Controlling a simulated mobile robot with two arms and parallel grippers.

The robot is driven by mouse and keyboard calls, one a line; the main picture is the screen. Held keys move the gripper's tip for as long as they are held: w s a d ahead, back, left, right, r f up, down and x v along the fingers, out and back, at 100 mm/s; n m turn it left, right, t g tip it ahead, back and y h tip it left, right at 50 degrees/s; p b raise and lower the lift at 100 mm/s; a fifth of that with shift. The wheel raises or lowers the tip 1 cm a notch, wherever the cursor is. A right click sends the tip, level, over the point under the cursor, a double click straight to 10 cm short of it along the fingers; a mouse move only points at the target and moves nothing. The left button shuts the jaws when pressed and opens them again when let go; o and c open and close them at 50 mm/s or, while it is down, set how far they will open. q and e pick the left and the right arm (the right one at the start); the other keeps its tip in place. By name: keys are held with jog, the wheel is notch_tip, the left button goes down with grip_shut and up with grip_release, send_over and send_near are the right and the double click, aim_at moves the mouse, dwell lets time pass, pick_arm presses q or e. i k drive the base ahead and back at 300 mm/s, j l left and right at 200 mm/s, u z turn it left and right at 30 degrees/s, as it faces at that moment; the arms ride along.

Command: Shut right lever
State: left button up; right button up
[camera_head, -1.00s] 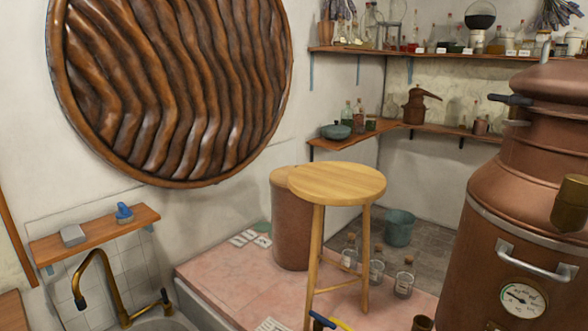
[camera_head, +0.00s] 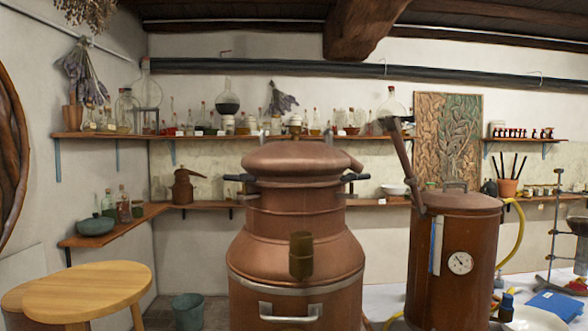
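A large copper still (camera_head: 295,240) stands in the middle of the view. Dark lever-like handles stick out from its neck, a left one (camera_head: 238,178) and a right one (camera_head: 353,179). The right one points outward, roughly level. I cannot tell whether it is open or shut, or whether it is the lever meant by the task. Neither of my grippers shows in this view.
A wooden stool (camera_head: 80,292) stands at lower left, near a blue-green bucket (camera_head: 187,311). A second copper vessel (camera_head: 452,262) with a long pipe stands right of the still, beside a yellow hose (camera_head: 515,235). Shelves with bottles line the back wall.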

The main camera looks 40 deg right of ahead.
aim_at(350, 176)
jog(key=z, duration=1.7)
